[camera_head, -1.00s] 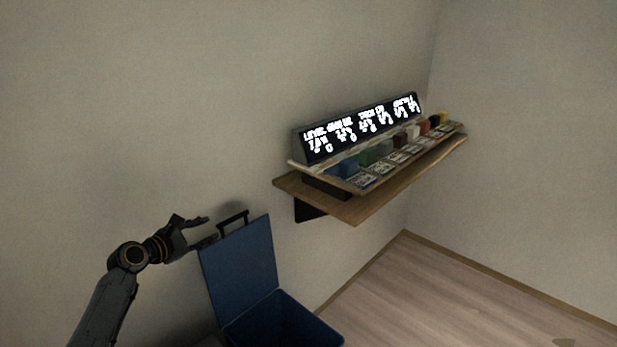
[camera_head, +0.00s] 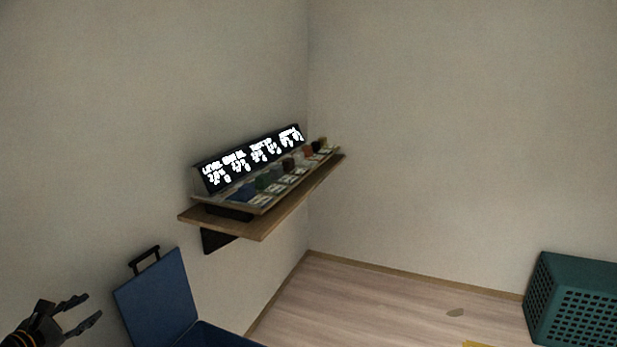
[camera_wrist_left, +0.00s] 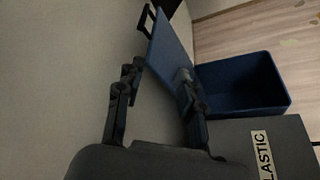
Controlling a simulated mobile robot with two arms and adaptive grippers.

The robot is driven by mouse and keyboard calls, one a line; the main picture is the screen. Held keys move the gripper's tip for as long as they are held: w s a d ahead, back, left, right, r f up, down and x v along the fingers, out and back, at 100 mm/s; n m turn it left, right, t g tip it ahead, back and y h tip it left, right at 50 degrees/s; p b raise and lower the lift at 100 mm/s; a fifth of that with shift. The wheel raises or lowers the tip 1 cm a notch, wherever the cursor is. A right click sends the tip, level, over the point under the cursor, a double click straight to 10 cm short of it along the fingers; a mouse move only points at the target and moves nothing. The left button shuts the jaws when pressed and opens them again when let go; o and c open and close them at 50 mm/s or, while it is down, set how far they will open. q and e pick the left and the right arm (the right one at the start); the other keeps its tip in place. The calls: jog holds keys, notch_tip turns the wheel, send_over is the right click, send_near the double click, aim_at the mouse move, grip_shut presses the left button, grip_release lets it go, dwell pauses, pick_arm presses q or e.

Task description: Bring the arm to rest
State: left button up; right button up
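My left gripper (camera_head: 82,312) is at the lower left of the head view, with its two fingers apart and nothing between them. In the left wrist view the gripper (camera_wrist_left: 158,82) also shows its fingers spread and empty. It is to the left of the raised blue lid (camera_head: 158,298) of a blue bin (camera_head: 215,337). In the left wrist view the open bin (camera_wrist_left: 245,85) and its lid (camera_wrist_left: 172,48) lie beyond the fingers. My right gripper is not in view.
A wooden wall shelf (camera_head: 262,228) holds a lit sign (camera_head: 250,160) and several small coloured blocks. A teal perforated crate (camera_head: 575,300) stands at the right. A dark box labelled "PLASTIC" (camera_wrist_left: 285,140) is beside the bin. The wooden floor (camera_head: 370,300) between is mostly clear.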

pick_arm(q)
jog(key=s+d+f+m+g+h, duration=0.1)
jog(key=s+d+f+m+g, duration=0.3)
jog(key=s+d+f+m, duration=0.55)
jog(key=s+d+f+m+g+h, duration=0.1)
jog(key=s+d+f+m+g, duration=0.35)
jog(key=d, duration=0.75)
jog(key=s+d+m+g+y, duration=0.1)
jog(key=s+d+m, duration=0.2)
jog(key=s+m, duration=0.3)
jog(key=s+d+f+m+g+y, duration=0.1)
jog(key=s+d+m, duration=0.2)
jog(key=s, duration=0.6)
jog(key=s+d+m+y, duration=0.2)
jog(key=s+d+m, duration=0.1)
jog(key=s+m, duration=0.3)
notch_tip(320, 180, down, 26)
jog(key=s+n+g, duration=0.1)
jog(key=s+g, duration=0.1)
jog(key=s+a+f, duration=0.2)
jog(key=s+f, duration=1.4)
jog(key=f, duration=0.1)
jog(key=shift+s+a+g, duration=0.35)
jog(key=shift+s+g, duration=0.05)
jog(key=shift+g, duration=0.05)
